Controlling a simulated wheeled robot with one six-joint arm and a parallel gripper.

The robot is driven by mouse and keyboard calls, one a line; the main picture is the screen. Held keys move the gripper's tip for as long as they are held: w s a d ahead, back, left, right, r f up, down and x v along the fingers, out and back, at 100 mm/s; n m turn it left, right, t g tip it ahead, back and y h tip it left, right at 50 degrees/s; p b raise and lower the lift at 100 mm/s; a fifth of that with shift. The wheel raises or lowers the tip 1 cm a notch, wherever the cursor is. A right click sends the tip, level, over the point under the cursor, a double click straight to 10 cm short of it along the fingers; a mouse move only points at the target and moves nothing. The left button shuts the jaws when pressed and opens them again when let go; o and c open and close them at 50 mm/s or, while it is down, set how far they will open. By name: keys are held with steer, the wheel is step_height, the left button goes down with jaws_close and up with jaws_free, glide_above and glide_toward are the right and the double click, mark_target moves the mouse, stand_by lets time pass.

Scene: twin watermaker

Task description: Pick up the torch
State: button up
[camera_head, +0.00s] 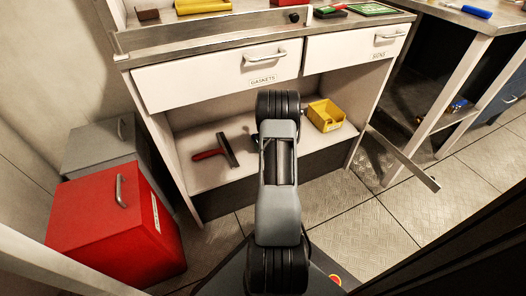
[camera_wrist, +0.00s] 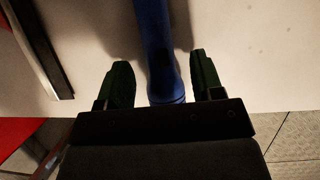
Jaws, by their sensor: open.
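A blue cylindrical thing, which looks like the torch (camera_wrist: 158,45), lies on a pale shelf in the wrist view. Its near end reaches down between the two dark fingers of my gripper (camera_wrist: 161,66). The fingers are open, one on each side of it, with a narrow gap visible on both sides. Its far end runs out of the top of the wrist view. In the head view my arm hides the torch and most of my gripper over the lower shelf (camera_head: 185,172).
A red-handled scraper (camera_head: 212,152) lies left of my arm on the shelf, and a yellow bin (camera_head: 326,115) stands to the right. The gaskets drawer (camera_head: 215,78) overhangs the shelf. A red box (camera_head: 110,225) stands at the left. An open floor (camera_head: 370,230) lies to the right.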

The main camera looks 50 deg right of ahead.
steer(key=shift+x, duration=0.75)
steer(key=shift+r, duration=0.1)
steer(key=c, duration=1.1)
